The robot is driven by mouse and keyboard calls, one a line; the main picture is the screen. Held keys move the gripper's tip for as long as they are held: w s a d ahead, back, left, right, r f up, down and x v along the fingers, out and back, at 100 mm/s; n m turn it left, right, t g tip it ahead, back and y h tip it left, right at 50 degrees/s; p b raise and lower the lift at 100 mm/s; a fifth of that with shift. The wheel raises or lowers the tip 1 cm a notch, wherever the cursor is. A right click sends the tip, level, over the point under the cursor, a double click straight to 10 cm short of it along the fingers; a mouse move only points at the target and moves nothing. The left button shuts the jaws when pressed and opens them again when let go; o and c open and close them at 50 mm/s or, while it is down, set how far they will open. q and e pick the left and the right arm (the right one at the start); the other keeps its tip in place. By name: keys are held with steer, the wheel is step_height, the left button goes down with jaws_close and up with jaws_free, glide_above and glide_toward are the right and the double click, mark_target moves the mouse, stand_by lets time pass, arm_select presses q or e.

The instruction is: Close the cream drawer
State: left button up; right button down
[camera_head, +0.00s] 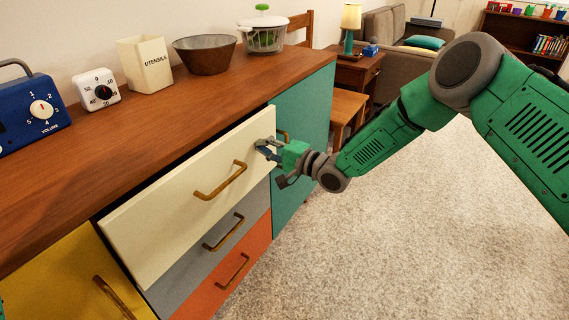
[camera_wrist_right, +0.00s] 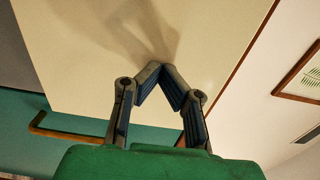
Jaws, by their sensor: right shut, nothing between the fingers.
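The cream drawer (camera_head: 183,208) stands partly open at the top of the wooden sideboard, and a dark gap shows behind its front. Its brown handle (camera_head: 221,182) is in the middle of the front. My right gripper (camera_head: 263,147) is at the right end of the drawer front, beside the teal door. Its fingers are shut and empty. In the wrist view the fingertips (camera_wrist_right: 164,72) meet in front of the cream panel (camera_wrist_right: 90,50), where their shadow falls. I cannot tell whether they touch it. My left gripper is out of view.
Below are a grey drawer (camera_head: 188,282) and an orange drawer (camera_head: 257,254); a yellow panel (camera_head: 60,285) is at the left and a teal door (camera_head: 312,125) at the right. The sideboard top (camera_head: 150,120) holds several kitchen items along the back. Carpet (camera_head: 400,230) in front is clear.

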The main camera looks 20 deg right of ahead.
mark_target(253, 142)
steer(key=b+x, duration=0.1)
steer(key=x, duration=0.2)
steer(key=shift+w+a+r, duration=0.1)
steer(key=shift+w, duration=0.05)
steer(key=shift+w+a, duration=0.1)
stand_by(0.4)
